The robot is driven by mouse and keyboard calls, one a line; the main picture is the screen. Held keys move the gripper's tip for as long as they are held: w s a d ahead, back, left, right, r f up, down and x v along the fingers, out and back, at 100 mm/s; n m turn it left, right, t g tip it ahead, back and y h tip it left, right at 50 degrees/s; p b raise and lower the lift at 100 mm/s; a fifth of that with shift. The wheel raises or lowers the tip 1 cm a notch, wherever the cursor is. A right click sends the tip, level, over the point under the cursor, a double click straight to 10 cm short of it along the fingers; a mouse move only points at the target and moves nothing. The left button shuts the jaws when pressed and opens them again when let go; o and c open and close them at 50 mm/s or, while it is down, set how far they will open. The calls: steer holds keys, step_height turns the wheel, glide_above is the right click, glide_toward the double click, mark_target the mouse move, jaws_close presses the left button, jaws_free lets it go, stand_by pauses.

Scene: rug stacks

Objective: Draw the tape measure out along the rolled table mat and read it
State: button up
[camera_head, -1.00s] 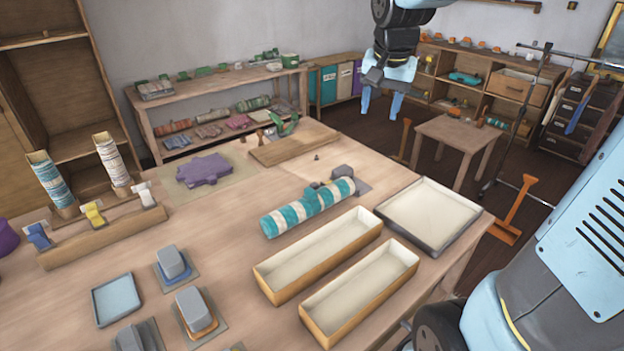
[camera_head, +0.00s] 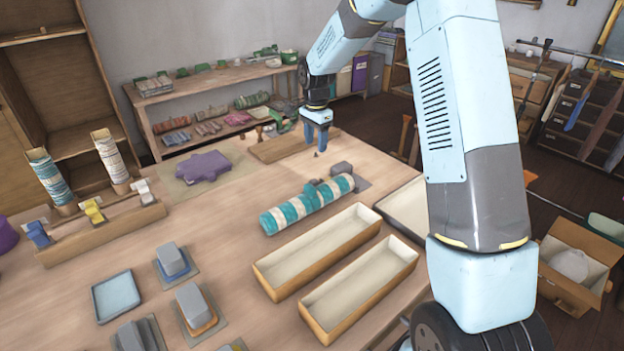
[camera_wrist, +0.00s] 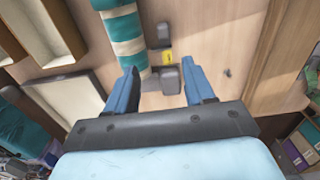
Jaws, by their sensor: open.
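The rolled table mat (camera_head: 290,216) is a teal and cream striped roll lying on the table. It also shows at the top of the wrist view (camera_wrist: 124,27). A grey block (camera_head: 341,169), possibly the tape measure, stands at the roll's far end; it appears between my finger lines in the wrist view (camera_wrist: 169,80). A darker grey piece (camera_wrist: 163,34) and a small yellow patch (camera_wrist: 167,58) lie beside the roll. No readable scale shows. My gripper (camera_head: 317,134) is open and empty, pointing down above the table beyond the roll's far end.
Two long trays (camera_head: 262,277) lie in front of the roll. A square tray (camera_head: 382,206) is partly hidden behind my arm. A wooden board (camera_head: 270,153) lies at the back edge, with a small dark peg (camera_head: 317,154) near it. A purple cloth (camera_head: 204,167) lies to the left.

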mark_target(314, 180)
steer(key=f, duration=1.5)
steer(key=shift+w+a, duration=0.25)
steer(key=shift+w, duration=0.05)
jaws_close()
